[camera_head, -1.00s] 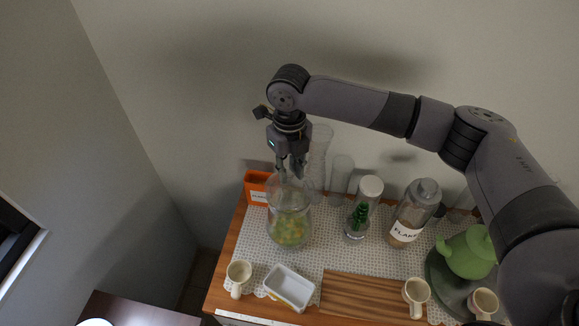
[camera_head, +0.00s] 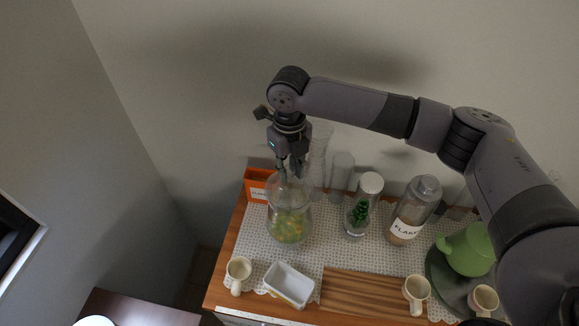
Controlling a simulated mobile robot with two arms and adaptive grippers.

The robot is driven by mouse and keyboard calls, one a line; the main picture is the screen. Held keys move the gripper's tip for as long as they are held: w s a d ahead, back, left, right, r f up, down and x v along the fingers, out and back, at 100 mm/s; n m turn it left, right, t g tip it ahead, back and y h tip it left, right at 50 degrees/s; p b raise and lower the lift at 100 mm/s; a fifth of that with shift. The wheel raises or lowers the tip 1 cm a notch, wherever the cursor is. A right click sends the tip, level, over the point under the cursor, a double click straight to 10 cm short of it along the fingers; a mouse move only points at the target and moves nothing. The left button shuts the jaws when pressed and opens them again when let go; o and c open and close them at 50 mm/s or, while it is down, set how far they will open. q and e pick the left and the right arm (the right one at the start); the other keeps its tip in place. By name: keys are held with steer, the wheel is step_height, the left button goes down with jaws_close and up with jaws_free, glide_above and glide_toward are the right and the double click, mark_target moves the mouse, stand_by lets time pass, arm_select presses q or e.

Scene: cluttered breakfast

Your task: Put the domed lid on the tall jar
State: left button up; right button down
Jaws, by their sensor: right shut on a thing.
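The tall jar (camera_head: 290,226) is clear glass with green and yellow contents, standing upright at the left part of the table. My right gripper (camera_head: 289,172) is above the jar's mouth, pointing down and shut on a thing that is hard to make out. A clear, domed shape, which looks like the glass lid (camera_head: 284,182), shows at the fingertips just over the jar. I cannot tell whether it touches the rim. My left gripper is not in view.
An orange box (camera_head: 257,184) stands behind the jar, with clear glasses (camera_head: 341,172) to the right. A white-capped bottle (camera_head: 362,205), a flakes jar (camera_head: 412,212) and a green teapot (camera_head: 469,250) stand further right. Mugs (camera_head: 238,274), a white dish (camera_head: 289,283) and a striped board (camera_head: 362,294) lie in front.

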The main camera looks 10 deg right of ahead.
steer(key=shift+f, duration=0.1)
steer(key=c, duration=1.3)
jaws_free()
step_height(320, 180, up, 2)
steer(key=shift+r+p, duration=0.1)
steer(key=shift+p, duration=0.9)
steer(key=shift+r, duration=1.9)
